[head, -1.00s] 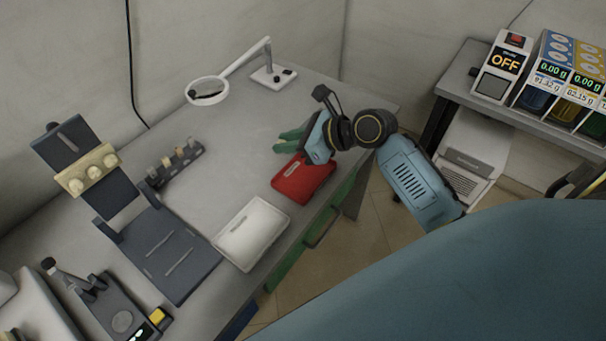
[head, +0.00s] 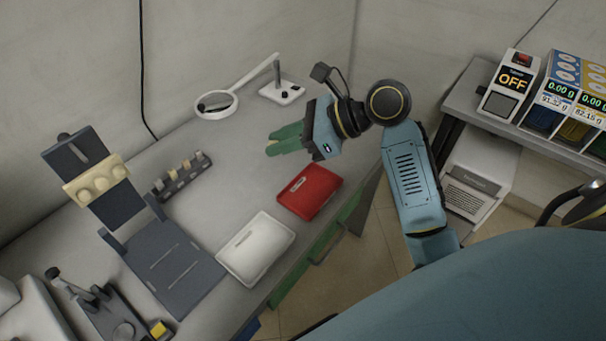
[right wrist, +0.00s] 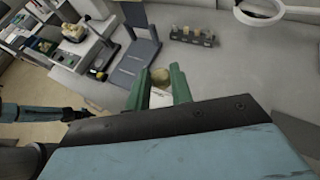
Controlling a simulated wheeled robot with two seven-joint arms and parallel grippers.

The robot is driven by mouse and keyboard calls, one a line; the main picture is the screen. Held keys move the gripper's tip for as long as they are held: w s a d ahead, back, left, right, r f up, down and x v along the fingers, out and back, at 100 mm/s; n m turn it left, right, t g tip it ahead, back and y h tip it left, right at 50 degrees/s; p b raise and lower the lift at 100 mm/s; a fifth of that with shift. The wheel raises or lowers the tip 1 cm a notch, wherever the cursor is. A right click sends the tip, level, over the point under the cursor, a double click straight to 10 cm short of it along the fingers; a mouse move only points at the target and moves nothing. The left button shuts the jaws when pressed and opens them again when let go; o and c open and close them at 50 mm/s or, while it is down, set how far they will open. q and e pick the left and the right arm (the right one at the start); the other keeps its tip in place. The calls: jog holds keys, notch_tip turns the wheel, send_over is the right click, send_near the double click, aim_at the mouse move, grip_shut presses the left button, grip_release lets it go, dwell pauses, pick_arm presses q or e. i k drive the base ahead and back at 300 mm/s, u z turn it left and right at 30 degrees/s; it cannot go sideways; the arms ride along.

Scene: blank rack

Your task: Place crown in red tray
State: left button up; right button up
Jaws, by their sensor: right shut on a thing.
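The red tray (head: 308,191) lies on the grey table near its right edge, in full view in the head view. My right gripper (head: 272,143) is above the table, behind and left of the red tray, its green fingers pointing left. In the right wrist view a small round beige piece, apparently the crown (right wrist: 160,76), sits between the green fingers (right wrist: 160,84), which are shut on it.
A white tray (head: 255,248) lies left of the red one. A magnifier lamp (head: 217,104) stands behind my right gripper. A small dark rack (head: 182,176) with pale pieces and a dark stand (head: 165,263) are on the left. Clear table lies between rack and trays.

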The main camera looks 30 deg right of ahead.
aim_at(309, 191)
jog(key=u, duration=1.15)
jog(key=k, duration=1.45)
jog(key=z, duration=0.6)
jog(key=i, duration=1)
